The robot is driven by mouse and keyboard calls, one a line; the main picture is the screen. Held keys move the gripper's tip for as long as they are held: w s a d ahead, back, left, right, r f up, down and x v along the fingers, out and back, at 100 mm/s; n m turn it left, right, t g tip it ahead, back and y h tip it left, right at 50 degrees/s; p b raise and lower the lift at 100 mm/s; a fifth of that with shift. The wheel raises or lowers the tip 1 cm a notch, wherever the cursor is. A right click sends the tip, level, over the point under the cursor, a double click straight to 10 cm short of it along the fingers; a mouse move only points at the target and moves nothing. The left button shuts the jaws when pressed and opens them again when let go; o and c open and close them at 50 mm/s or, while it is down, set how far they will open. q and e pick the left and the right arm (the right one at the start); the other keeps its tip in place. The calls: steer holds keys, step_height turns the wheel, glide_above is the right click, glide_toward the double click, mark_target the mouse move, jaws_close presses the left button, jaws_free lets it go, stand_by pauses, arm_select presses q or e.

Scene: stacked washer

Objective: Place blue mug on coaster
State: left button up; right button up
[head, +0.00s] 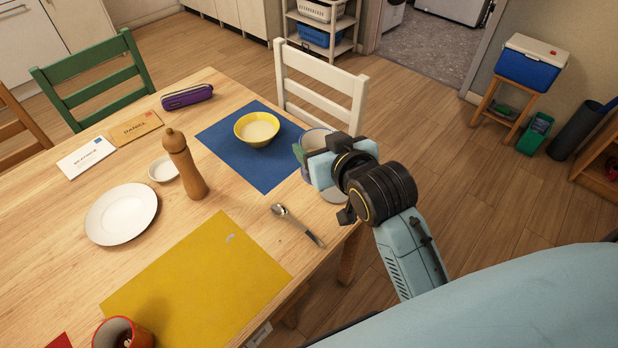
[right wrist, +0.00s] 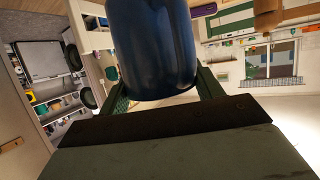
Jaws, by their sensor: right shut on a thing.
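The blue mug (right wrist: 155,50) fills the upper middle of the right wrist view, between the green fingers of my right gripper (right wrist: 160,88). In the head view the blue mug (head: 316,138) shows its blue rim and pale inside, opening upward, near the table's right edge. My right gripper (head: 322,168) is shut on it and hides much of its side. My left gripper is not in view.
A blue placemat (head: 225,140) with a yellow bowl (head: 256,128) lies left of the mug. A spoon (head: 298,224) and a yellow placemat (head: 195,280) are nearer. A pepper mill (head: 184,165) stands mid-table. A white chair (head: 318,85) is behind the mug.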

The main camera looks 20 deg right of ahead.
steer(key=w+d+f, duration=0.5)
steer(key=d, duration=0.2)
steer(key=shift+m+h, duration=0.3)
steer(key=shift+h, duration=0.1)
steer(key=f, duration=0.3)
steer(key=f+b, duration=0.1)
steer(key=f, duration=0.2)
steer(key=d+f, duration=0.1)
steer(key=f, duration=0.3)
steer(key=shift+w+b, duration=0.1)
steer(key=shift+b, duration=0.25)
steer(key=shift+f, duration=0.3)
steer(key=shift+r, duration=0.1)
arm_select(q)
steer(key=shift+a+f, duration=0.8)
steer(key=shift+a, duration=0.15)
arm_select(e)
steer(key=o, duration=1.2)
steer(key=shift+f, duration=0.2)
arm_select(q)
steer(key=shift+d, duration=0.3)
arm_select(e)
steer(key=shift+o, duration=0.3)
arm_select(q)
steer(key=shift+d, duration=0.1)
arm_select(e)
steer(key=shift+r, duration=0.1)
